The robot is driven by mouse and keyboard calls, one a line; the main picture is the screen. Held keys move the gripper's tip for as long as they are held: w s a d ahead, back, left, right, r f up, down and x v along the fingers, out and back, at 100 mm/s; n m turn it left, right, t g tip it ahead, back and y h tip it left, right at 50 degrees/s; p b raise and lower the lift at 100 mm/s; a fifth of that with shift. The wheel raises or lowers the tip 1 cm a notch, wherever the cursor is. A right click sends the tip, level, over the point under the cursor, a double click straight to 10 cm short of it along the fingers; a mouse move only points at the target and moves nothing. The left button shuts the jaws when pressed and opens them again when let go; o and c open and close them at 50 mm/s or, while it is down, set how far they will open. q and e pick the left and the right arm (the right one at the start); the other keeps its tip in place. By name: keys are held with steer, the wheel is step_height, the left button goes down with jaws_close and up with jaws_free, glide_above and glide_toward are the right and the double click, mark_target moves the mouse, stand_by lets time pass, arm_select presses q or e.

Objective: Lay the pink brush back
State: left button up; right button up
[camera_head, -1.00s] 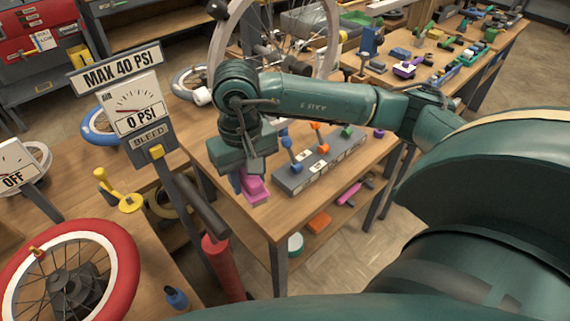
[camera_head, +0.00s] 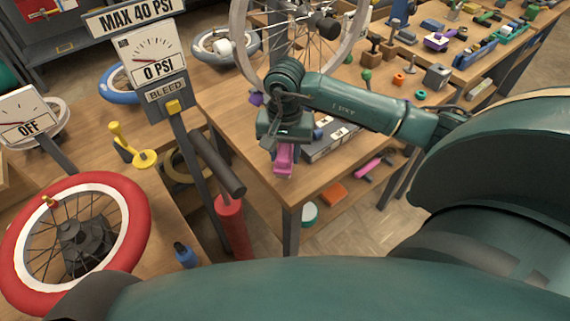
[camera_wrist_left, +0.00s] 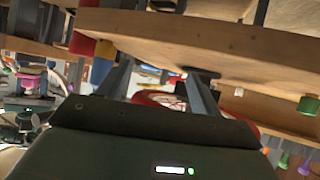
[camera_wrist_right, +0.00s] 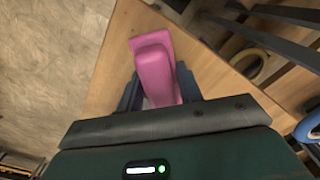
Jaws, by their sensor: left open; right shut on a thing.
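The pink brush (camera_head: 284,158) is held in my right gripper (camera_head: 284,142), over the near left part of the wooden table (camera_head: 265,178). In the right wrist view the brush (camera_wrist_right: 155,68) sits between the fingers (camera_wrist_right: 160,92) and points out past them, with the table top (camera_wrist_right: 110,75) behind it. I cannot tell whether the brush touches the table. My left gripper (camera_wrist_left: 160,85) shows only in the left wrist view; its fingers are apart with nothing between them, near a wooden shelf edge (camera_wrist_left: 190,35).
A grey block holder (camera_head: 330,142) stands right of the right gripper, partly hidden. A bike wheel (camera_head: 245,50) rises behind. A red pump (camera_head: 231,222) and gauge post (camera_head: 155,55) stand left. A magenta tool (camera_head: 372,166) lies on the lower shelf.

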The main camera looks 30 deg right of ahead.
mark_target(285, 146)
step_height(285, 146, down, 3)
steer(key=shift+f+b, duration=0.15)
steer(key=shift+b, duration=0.45)
arm_select(q)
steer(key=shift+d+f, duration=0.15)
steer(key=shift+f, duration=0.4)
arm_select(e)
steer(key=o, duration=1)
steer(key=shift+f, duration=0.1)
steer(key=shift+c, duration=0.2)
arm_select(q)
steer(key=shift+r, duration=0.1)
arm_select(e)
steer(key=shift+r, duration=0.3)
step_height(285, 146, up, 5)
steer(key=p, duration=0.3)
steer(key=shift+w, duration=0.1)
step_height(285, 146, up, 6)
steer(key=p, duration=0.3)
arm_select(q)
steer(key=shift+s+a+r+n+y+p, duration=0.15)
steer(key=shift+a+r+y, duration=0.1)
steer(key=shift+a+r, duration=0.25)
steer(key=shift+s+a+r+n+y+p, duration=0.15)
steer(key=shift+a+r+y, duration=0.1)
steer(key=shift+a+r, duration=0.25)
arm_select(e)
steer(key=shift+r, duration=0.4)
